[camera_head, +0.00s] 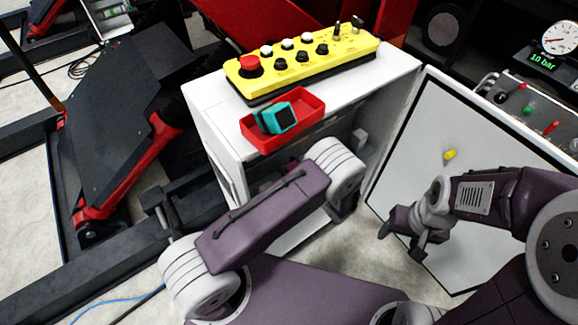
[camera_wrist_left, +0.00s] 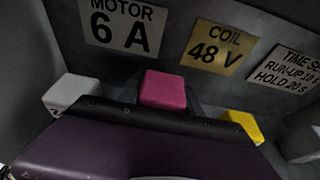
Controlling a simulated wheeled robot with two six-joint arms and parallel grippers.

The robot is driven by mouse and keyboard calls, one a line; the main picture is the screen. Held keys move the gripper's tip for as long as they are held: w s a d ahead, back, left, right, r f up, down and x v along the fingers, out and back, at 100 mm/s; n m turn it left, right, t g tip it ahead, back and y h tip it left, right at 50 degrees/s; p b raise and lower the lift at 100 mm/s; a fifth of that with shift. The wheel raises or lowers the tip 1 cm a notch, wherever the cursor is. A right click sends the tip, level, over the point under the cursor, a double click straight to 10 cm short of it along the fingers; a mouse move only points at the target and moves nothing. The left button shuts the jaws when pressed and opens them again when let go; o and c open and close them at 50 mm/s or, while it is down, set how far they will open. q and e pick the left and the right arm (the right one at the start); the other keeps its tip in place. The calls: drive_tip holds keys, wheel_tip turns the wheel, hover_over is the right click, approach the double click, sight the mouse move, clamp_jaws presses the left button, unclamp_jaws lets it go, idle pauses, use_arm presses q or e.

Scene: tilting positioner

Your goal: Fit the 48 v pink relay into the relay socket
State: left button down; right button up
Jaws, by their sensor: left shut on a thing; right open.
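The pink relay (camera_wrist_left: 165,90) shows in the left wrist view as a pink block between dark finger edges, in front of a grey panel. My left gripper (camera_wrist_left: 165,107) is shut on it. In the head view my left wrist reaches into the open cabinet (camera_head: 222,128), and its fingers and the relay are hidden. A plate reading COIL 48 V (camera_wrist_left: 218,48) is behind the relay. I cannot make out the relay socket or whether the relay touches it. My right gripper (camera_head: 400,240) is open and empty in front of the white cabinet door.
A white block (camera_wrist_left: 70,94) and a yellow block (camera_wrist_left: 242,125) flank the relay. A red tray (camera_head: 262,142) with teal blocks (camera_head: 276,118) sits on the cabinet beside the yellow button box (camera_head: 305,62). The open door (camera_head: 420,130) has a yellow knob (camera_head: 449,154).

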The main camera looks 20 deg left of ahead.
use_arm(q)
drive_tip(key=shift+f+b, duration=1.2)
drive_tip(key=shift+f, duration=0.3)
drive_tip(key=c, duration=0.7)
unclamp_jaws()
drive_tip(key=p+v, duration=0.1)
drive_tip(key=v, duration=0.8)
drive_tip(key=shift+d, duration=0.1)
